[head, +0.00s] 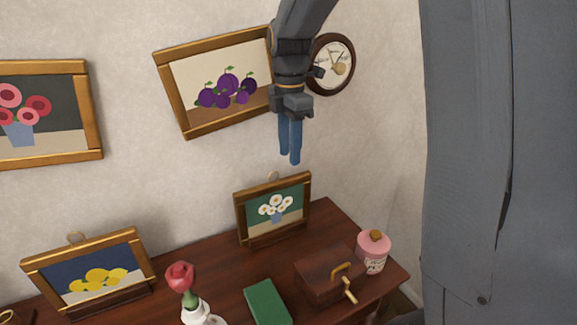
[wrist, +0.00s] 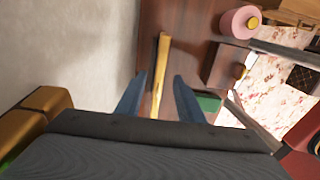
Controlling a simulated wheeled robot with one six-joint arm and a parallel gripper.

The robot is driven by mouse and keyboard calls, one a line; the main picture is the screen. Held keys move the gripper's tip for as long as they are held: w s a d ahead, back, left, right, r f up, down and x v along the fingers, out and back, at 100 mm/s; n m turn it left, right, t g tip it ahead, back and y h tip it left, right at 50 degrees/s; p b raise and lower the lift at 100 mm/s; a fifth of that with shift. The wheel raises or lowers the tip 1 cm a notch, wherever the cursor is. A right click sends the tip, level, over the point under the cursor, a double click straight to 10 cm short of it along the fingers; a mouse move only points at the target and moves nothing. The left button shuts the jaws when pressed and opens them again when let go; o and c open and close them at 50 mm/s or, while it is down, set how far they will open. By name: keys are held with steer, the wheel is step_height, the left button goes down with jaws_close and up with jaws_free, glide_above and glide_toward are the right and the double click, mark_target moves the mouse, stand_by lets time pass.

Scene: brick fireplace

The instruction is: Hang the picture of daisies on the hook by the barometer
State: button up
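The picture of daisies (head: 293,191), white flowers on green in a brown-gold frame, stands on the dark wooden table, leaning back at the wall. A small round hanger (head: 272,176) shows at its top. The round barometer (head: 318,82) hangs on the wall at upper right. A picture of plums (head: 200,75) hangs slightly tilted just left of it; no bare hook is visible. My gripper (head: 290,159) points down, just above the daisies picture, empty. In the wrist view its blue fingers (wrist: 159,76) are apart, with the gold top edge of the daisies frame (wrist: 161,60) beyond and between them.
A brown box (head: 320,278), pink jar (head: 374,254), green book (head: 266,302) and a rose in a white vase (head: 190,296) stand on the table (head: 225,262). A lemon picture (head: 95,270) leans at left. A pink-flower picture (head: 50,105) hangs above.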

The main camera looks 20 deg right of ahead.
steer(key=shift+s+r, duration=0.1)
steer(key=shift+r, duration=0.05)
steer(key=shift+s+m, duration=0.3)
steer(key=shift+m, duration=0.1)
steer(key=s+f+m, duration=0.4)
steer(key=s+m, duration=0.2)
steer(key=s+f+m, duration=0.4)
steer(key=s+m, duration=0.2)
steer(key=m, duration=0.1)
steer(key=s+f+m+t, duration=0.1)
steer(key=s+f+m, duration=0.3)
steer(key=s+m, duration=0.2)
steer(key=shift+s+a+f, duration=0.1)
steer(key=shift+s+a, duration=0.1)
steer(key=shift+s, duration=0.05)
steer(key=shift+o, duration=0.5)
